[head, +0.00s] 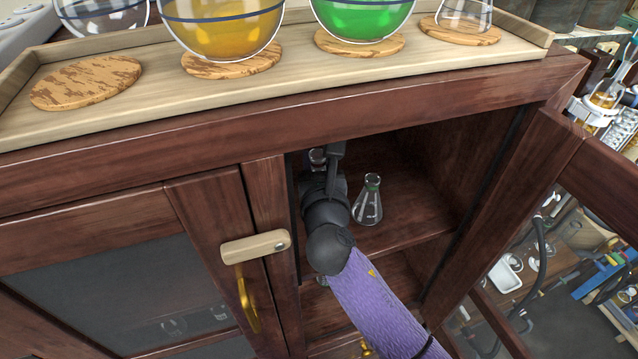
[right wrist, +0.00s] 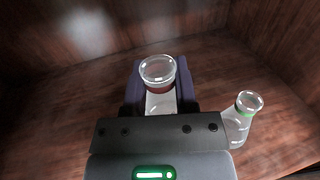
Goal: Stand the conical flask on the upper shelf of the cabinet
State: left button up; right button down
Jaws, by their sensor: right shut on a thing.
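My right gripper (head: 322,165) is inside the open cabinet (head: 470,100), over the left part of the upper shelf (head: 405,225). It is shut on a clear glass flask (right wrist: 157,72). In the right wrist view its round rim and a reddish neck band show between the fingers; its lower body is hidden, so I cannot tell whether its base touches the shelf. In the head view only a bit of its glass (head: 317,157) shows. A second, clear conical flask with a green neck band (head: 368,203) stands upright on the same shelf, just right of my gripper. My left gripper is not in view.
A glass-paned door (head: 560,180) stands open at the right. The left door (head: 110,280) is shut. The cabinet top carries a wooden tray (head: 300,112) with cork rings and flasks. The upper shelf's right side is clear; a lower shelf (head: 395,280) lies beneath.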

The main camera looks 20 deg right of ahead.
notch_tip(320, 180, down, 7)
jog(key=b, duration=0.5)
jog(key=shift+s+f, duration=0.2)
jog(key=shift+f, duration=0.1)
jog(key=shift+r, duration=0.3)
jog(key=shift+f, duration=0.15)
jog(key=shift+c, duration=2)
grip_release()
jog(key=shift+s, duration=0.1)
jog(key=s+a, duration=0.2)
jog(key=s, duration=0.9)
jog(key=shift+s, duration=0.3)
jog(key=shift+a, duration=0.1)
